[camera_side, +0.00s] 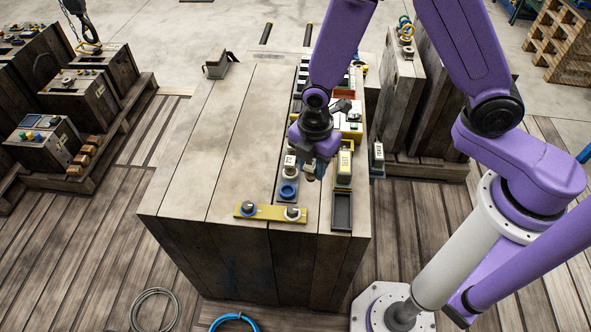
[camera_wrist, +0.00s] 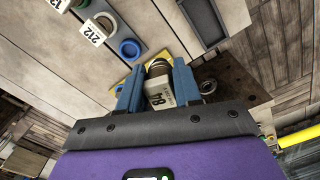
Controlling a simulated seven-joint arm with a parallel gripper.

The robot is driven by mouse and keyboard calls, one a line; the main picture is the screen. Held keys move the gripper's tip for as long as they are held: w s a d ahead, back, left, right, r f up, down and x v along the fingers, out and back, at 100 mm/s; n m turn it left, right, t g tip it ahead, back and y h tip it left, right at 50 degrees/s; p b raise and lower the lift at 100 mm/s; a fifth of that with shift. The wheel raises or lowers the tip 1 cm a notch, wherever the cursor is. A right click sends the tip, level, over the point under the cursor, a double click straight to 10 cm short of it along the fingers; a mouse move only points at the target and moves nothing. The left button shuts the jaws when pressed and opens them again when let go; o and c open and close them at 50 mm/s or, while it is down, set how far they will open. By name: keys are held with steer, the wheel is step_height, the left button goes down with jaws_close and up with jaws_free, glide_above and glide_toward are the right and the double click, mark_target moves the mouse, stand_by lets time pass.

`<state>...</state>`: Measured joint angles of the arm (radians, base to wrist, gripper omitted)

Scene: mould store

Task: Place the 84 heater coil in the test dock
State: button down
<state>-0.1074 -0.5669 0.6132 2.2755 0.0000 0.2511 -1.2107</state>
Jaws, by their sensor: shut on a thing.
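My gripper (camera_side: 318,172) is over the right side of the big wooden-looking block, above its top. In the wrist view, its two blue fingers (camera_wrist: 159,88) are shut on the 84 heater coil (camera_wrist: 158,98), a pale body with an "84" label and a metallic ringed end. In the side view the coil is mostly hidden by my gripper. A yellow plate (camera_side: 268,212) with two round fittings lies at the block's front edge; part of it shows behind the left finger in the wrist view (camera_wrist: 132,56). I cannot tell which fixture is the test dock.
A 212-labelled piece (camera_wrist: 92,33) and a blue ring (camera_wrist: 129,50) sit on a grey strip. An empty dark tray (camera_side: 342,212) lies at front right.

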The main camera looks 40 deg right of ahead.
steer(key=s+d+r, duration=0.3)
steer(key=s+d, duration=0.1)
steer(key=s, duration=0.3)
steer(key=n, duration=0.3)
glide_above(345, 135)
steer(key=s+a, duration=0.1)
steer(key=a, duration=0.1)
step_height(345, 135, down, 5)
steer(key=shift+s+d+f, duration=0.1)
steer(key=shift+f, duration=1.25)
steer(key=shift+s+d+f, duration=0.1)
steer(key=shift+f, duration=1.25)
steer(key=shift+f, duration=0.9)
steer(key=shift+c, duration=1.5)
jaws_free()
step_height(345, 135, up, 8)
steer(key=shift+f, duration=0.2)
